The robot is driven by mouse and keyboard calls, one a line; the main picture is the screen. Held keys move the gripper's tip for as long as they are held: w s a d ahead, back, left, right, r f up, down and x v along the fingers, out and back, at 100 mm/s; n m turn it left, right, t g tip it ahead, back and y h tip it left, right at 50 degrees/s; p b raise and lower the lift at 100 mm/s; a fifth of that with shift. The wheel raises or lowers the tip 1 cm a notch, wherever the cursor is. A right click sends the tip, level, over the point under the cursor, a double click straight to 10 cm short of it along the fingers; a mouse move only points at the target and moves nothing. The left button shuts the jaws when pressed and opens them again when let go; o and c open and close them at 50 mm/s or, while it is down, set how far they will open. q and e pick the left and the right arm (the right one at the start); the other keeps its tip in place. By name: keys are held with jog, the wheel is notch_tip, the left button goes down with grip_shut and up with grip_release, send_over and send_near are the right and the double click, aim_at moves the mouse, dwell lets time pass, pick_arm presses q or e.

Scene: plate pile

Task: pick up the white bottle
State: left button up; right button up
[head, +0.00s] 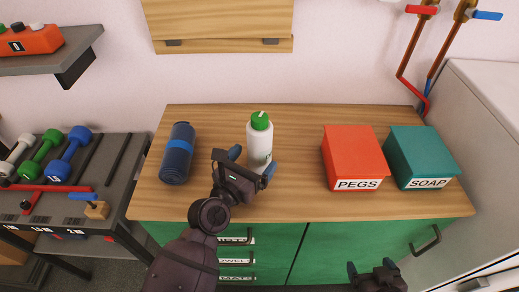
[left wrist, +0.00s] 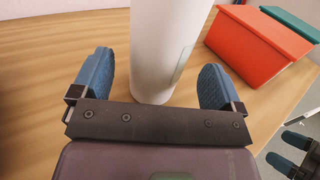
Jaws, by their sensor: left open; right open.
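The white bottle (head: 259,142) with a green cap stands upright on the wooden counter. My left gripper (head: 252,167) is open at the bottle, with a fingertip on either side of its lower part. In the left wrist view, the white bottle (left wrist: 163,50) rises between the two blue fingers of the left gripper (left wrist: 157,82), with gaps visible on both sides. Its top is out of that view. My right gripper (head: 373,272) is open and empty, low in front of the green drawers, away from the bottle.
A rolled blue mat (head: 178,153) lies left of the bottle. A red PEGS box (head: 353,154) and a teal SOAP box (head: 418,153) stand to the right. The wooden counter (head: 300,205) is clear in front.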

aim_at(255, 126)
pick_arm(q)
jog(key=shift+x, duration=1.85)
jog(key=shift+a, duration=0.1)
pick_arm(e)
jog(key=shift+w+d, duration=0.1)
jog(key=shift+w, duration=0.05)
pick_arm(q)
jog(key=shift+r, duration=0.1)
jog(key=c, duration=1.3)
jog(key=shift+o, duration=0.2)
jog(key=shift+r, duration=0.45)
notch_tip(255, 126, up, 9)
jog(key=p, duration=0.9)
jog(key=shift+f, duration=0.15)
jog(key=shift+r+p, duration=0.2)
jog(key=shift+p, duration=0.1)
pick_arm(e)
notch_tip(255, 126, up, 10)
jog(key=shift+w+r+t, duration=0.25)
jog(key=shift+w+t, duration=0.05)
jog(key=shift+w, duration=0.05)
